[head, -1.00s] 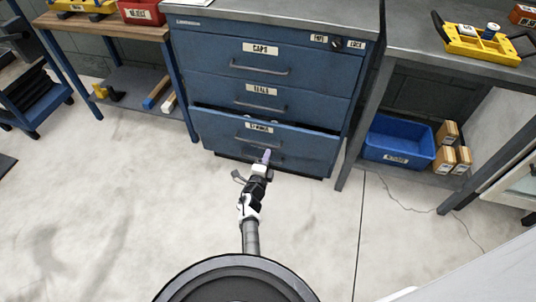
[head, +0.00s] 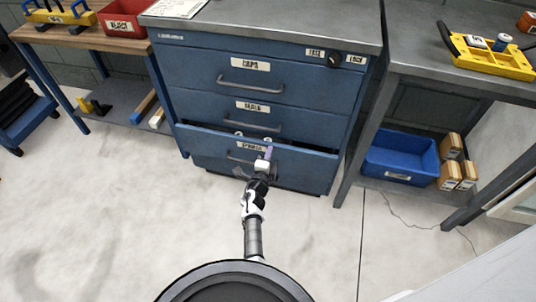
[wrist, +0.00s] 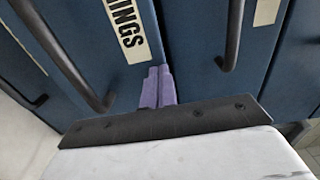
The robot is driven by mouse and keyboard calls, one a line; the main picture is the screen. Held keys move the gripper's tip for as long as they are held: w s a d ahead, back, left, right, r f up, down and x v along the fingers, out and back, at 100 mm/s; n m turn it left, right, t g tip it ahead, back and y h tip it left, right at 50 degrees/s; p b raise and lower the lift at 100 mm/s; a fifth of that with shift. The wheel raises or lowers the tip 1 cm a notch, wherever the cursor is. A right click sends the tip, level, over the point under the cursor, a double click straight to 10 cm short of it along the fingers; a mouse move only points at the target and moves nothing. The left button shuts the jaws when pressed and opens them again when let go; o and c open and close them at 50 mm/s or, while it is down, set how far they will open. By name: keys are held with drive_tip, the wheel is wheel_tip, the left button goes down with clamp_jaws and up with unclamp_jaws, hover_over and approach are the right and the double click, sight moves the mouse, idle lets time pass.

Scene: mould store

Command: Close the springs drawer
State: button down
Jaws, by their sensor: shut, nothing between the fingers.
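The springs drawer (head: 305,172) is the bottom drawer of the blue cabinet and stands partly open, with a dark gap above its front. Its label ends in "INGS" in the wrist view (wrist: 126,28). The drawer's bar handle (wrist: 68,62) is left of my fingers there. My gripper (head: 268,152) is at the drawer front, just right of the label, with its purple fingers shut and empty. The fingertips also show in the wrist view (wrist: 157,72), close against the blue front beside the label. I cannot tell if they touch it.
The caps drawer (head: 210,84) and the middle drawer (head: 310,121) are shut. Small pale items show inside the open drawer. A wooden bench (head: 60,32) stands left, and a grey table (head: 420,68) stands right over a blue bin (head: 400,165). The floor in front is clear.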

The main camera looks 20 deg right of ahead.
sight(272, 143)
drive_tip(key=b+x, duration=0.1)
drive_tip(key=x, duration=0.3)
drive_tip(key=shift+w+d+b, duration=0.1)
drive_tip(key=shift+w+b, duration=0.1)
drive_tip(key=shift+b, duration=0.15)
drive_tip(key=shift+r, duration=0.25)
drive_tip(key=shift+w, duration=0.1)
